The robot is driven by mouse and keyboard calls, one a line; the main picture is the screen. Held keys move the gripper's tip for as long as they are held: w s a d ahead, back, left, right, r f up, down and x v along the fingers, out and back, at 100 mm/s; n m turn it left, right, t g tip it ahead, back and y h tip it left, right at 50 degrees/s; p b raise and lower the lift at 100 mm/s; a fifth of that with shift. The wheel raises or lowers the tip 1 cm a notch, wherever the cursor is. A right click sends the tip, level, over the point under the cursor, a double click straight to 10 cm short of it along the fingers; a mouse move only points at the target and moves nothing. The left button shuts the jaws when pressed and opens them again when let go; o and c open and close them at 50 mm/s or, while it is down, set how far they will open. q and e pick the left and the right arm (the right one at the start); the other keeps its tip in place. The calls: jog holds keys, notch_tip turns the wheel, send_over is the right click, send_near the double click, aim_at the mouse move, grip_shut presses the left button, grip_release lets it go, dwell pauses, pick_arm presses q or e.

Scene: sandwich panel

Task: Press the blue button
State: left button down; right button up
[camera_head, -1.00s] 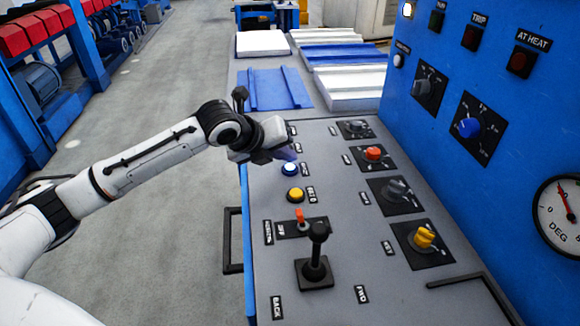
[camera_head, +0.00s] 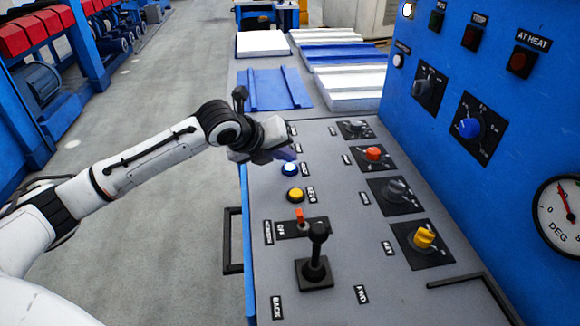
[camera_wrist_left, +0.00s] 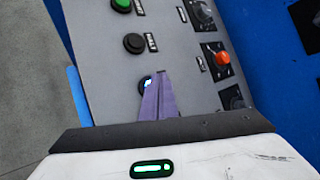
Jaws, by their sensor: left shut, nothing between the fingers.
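The blue button (camera_head: 289,169), with a bright pale centre, is on the sloping grey panel (camera_head: 330,190), above the yellow button (camera_head: 295,195). My left gripper (camera_head: 286,153) is shut and empty, and in the head view it sits just above the button in the picture. In the left wrist view the purple-grey closed fingers (camera_wrist_left: 160,90) reach to the blue button (camera_wrist_left: 146,83) and hide part of it. I cannot tell whether the fingertips touch it. My right gripper is not in view.
A black joystick (camera_head: 317,250) and a red-tipped toggle (camera_head: 300,215) stand nearer on the panel. Rotary knobs, including a red one (camera_head: 374,153) and a yellow one (camera_head: 424,238), line its right side. A green button (camera_wrist_left: 121,5) and a black button (camera_wrist_left: 134,43) are close by.

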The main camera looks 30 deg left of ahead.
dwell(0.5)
pick_arm(q)
jog(key=shift+f+p, duration=0.35)
jog(key=shift+f, duration=0.1)
jog(key=shift+f, duration=0.5)
dwell(0.6)
jog(key=shift+r+p, duration=0.85)
jog(key=shift+p, duration=0.5)
